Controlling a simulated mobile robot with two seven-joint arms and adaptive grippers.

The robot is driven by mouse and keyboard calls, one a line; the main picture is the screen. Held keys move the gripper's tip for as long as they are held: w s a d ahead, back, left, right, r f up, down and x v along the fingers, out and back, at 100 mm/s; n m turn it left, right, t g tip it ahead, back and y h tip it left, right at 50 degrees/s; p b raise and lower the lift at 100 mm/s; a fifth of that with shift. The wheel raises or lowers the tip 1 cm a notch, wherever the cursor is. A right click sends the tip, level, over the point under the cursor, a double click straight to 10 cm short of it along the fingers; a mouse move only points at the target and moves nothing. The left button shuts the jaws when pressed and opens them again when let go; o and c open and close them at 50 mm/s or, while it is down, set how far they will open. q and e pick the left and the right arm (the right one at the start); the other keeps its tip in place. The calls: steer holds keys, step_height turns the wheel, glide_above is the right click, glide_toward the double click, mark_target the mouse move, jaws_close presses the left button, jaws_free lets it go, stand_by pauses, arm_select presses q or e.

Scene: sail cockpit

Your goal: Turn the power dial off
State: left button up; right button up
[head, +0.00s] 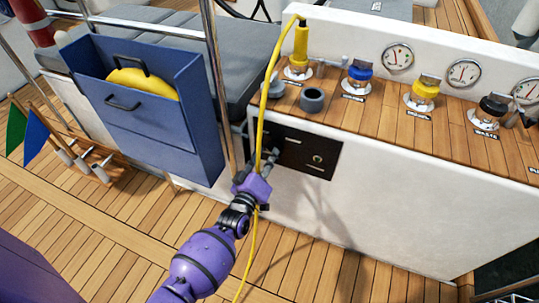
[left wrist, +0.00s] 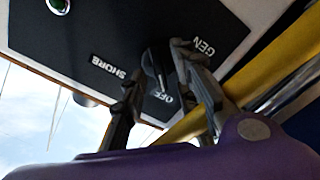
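The power dial (left wrist: 157,60) is a dark knob on a black panel (left wrist: 100,30) with the words SHORE, GEN and OFF in the left wrist view. A pale mark on the knob lies toward the OFF side, but its exact setting is hard to tell. In the head view the panel (head: 322,160) is on the white cockpit wall, and my gripper hides its left part. My left gripper (head: 264,165) is at the panel. Its fingers (left wrist: 157,75) are apart, one on each side of the knob; firm contact is not clear. My right gripper is not in view.
A yellow cable (head: 261,110) runs from a yellow plug (head: 301,45) down past my left gripper. A blue bin (head: 170,130) stands left of the panel. Colored caps and gauges line the wooden counter (head: 385,115) above. The deck below is mostly clear.

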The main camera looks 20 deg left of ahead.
arm_select(q)
steer(key=s, duration=1.1)
steer(key=shift+a, duration=0.2)
